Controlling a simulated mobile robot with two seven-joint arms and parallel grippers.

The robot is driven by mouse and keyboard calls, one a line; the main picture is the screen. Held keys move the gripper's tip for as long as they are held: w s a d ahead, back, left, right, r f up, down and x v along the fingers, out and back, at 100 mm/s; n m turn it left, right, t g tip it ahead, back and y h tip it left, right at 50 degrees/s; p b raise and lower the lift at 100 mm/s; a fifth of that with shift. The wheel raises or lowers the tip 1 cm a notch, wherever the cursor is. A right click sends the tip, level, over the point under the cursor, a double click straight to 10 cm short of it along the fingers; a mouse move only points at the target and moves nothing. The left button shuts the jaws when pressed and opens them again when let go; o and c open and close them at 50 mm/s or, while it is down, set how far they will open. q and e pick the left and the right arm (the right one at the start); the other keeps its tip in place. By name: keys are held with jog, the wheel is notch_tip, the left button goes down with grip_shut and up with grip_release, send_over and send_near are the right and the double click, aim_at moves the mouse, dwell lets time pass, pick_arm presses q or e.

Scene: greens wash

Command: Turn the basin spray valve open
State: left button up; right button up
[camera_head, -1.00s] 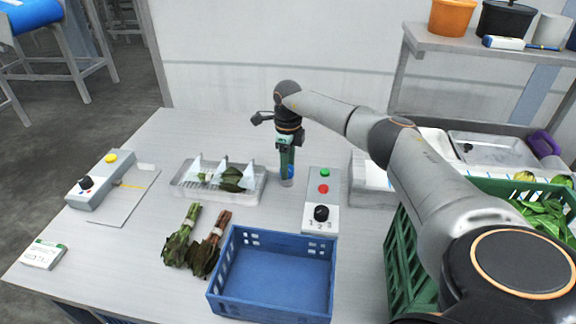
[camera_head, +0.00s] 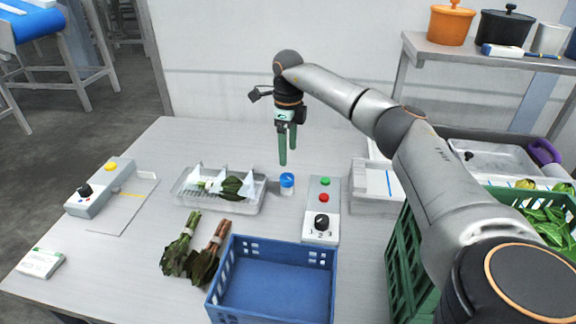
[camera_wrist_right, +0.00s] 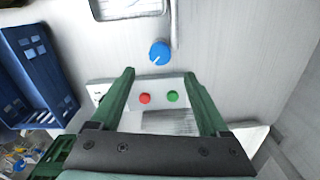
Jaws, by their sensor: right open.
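The spray valve is a small blue knob (camera_head: 287,180) on the table, just right of the clear wash basin (camera_head: 262,194) that holds leafy greens between white dividers. In the right wrist view the blue knob (camera_wrist_right: 159,52) has a pale pointer line on its top, pointing down and left. A thin pipe runs beside it. My right gripper (camera_head: 288,153) is up above and behind the knob, fingers pointing down, open and empty. In the right wrist view the knob is beyond the open fingertips (camera_wrist_right: 157,74), not between them. My left gripper is not in view.
A control box (camera_head: 321,228) with green and red buttons and a black dial stands right of the knob. A blue crate (camera_head: 276,245) and leaf bunches lie in front. A green crate (camera_head: 404,262) stands right. The back of the table is clear.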

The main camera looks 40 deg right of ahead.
notch_tip(320, 180, up, 4)
jog(key=shift+f, duration=0.1)
dwell(0.7)
